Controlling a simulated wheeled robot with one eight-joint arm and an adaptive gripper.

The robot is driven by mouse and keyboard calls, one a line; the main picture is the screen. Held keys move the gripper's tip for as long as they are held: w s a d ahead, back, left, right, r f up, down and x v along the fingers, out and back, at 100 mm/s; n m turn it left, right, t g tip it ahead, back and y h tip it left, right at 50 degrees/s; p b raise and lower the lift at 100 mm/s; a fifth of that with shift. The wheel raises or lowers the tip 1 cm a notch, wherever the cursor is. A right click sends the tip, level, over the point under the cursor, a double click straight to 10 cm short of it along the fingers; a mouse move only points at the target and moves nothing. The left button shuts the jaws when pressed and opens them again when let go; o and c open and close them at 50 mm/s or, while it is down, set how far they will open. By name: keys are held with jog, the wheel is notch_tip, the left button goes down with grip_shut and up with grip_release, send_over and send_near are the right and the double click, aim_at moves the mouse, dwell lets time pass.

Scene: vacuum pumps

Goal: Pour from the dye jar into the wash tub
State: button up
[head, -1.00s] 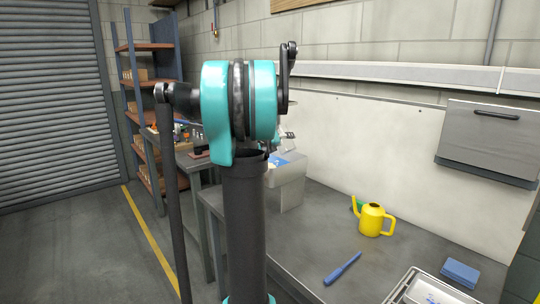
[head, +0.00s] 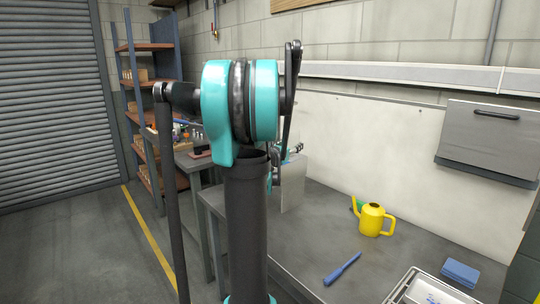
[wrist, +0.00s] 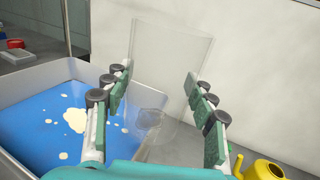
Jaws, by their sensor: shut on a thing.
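The dye jar (wrist: 165,50) is a clear, see-through vessel between the fingers of my gripper (wrist: 158,90) in the wrist view. My gripper is shut on it. The jar looks tilted, and I see no colour or liquid in it. The wash tub (wrist: 45,77) is at the left of the wrist view, a grey-walled tub with a blue inside and pale patches. The jar is beside the tub's right part; the exact gap is unclear. In the head view my arm hides most of the jar and tub; a grey panel-like shape (head: 293,187) shows beside it.
A yellow watering can (head: 372,219) stands on the grey bench at the right. A blue-handled tool (head: 343,269), a metal tray (head: 410,284) and a blue block (head: 460,272) lie nearer. A pale wall (head: 385,140) backs the bench.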

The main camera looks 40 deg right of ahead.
aim_at(291, 137)
jog(key=shift+r, duration=0.15)
jog(key=shift+r, duration=1.35)
jog(key=shift+a, duration=0.1)
